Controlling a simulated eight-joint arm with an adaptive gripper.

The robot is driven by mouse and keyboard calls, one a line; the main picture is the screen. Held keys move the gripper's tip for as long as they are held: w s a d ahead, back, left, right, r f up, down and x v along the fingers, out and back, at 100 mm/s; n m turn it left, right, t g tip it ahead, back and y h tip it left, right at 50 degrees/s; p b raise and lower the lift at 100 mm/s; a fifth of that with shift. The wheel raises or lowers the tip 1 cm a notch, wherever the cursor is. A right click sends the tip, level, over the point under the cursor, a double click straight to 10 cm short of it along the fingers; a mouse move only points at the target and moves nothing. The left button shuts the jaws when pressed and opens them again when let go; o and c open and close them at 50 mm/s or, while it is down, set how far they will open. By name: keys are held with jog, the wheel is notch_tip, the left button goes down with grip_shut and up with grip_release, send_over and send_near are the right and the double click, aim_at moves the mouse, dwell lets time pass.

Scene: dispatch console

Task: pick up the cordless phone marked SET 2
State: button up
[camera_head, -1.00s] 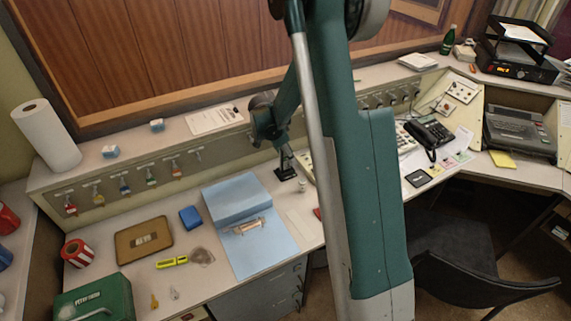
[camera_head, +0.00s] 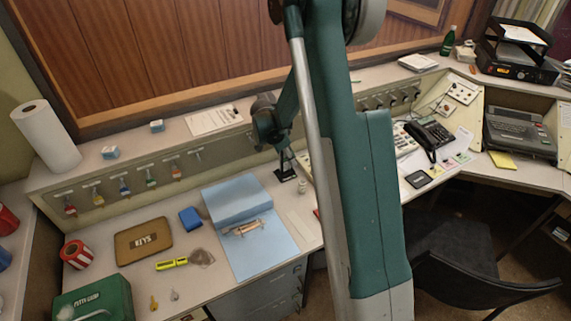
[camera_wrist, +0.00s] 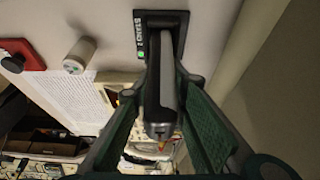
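In the wrist view a dark handset with a grey edge (camera_wrist: 162,100) stands in a black holder (camera_wrist: 176,24) marked STAND, with a small green light; the number after it is unclear. No SET 2 mark is readable. My gripper (camera_wrist: 166,88) has its green fingers on either side of the handset, their tips close to its sides. Whether they touch it cannot be told. The head view shows the holder as a small black base (camera_head: 285,175) on the desk, with my gripper (camera_head: 284,160) just above it; the handset is hard to make out there.
A white bottle-like item (camera_wrist: 80,54) and a red object (camera_wrist: 22,54) lie near the holder. A blue folder (camera_head: 240,205) is left of it. The shelf wall with hanging keys (camera_head: 150,178) rises behind. A black corded desk phone (camera_head: 428,136) is further right.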

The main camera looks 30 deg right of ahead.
jog(key=shift+r, duration=0.15)
jog(key=shift+c, duration=0.3)
notch_tip(320, 180, up, 18)
jog(key=p, duration=0.2)
jog(key=shift+p, duration=0.3)
dwell(0.8)
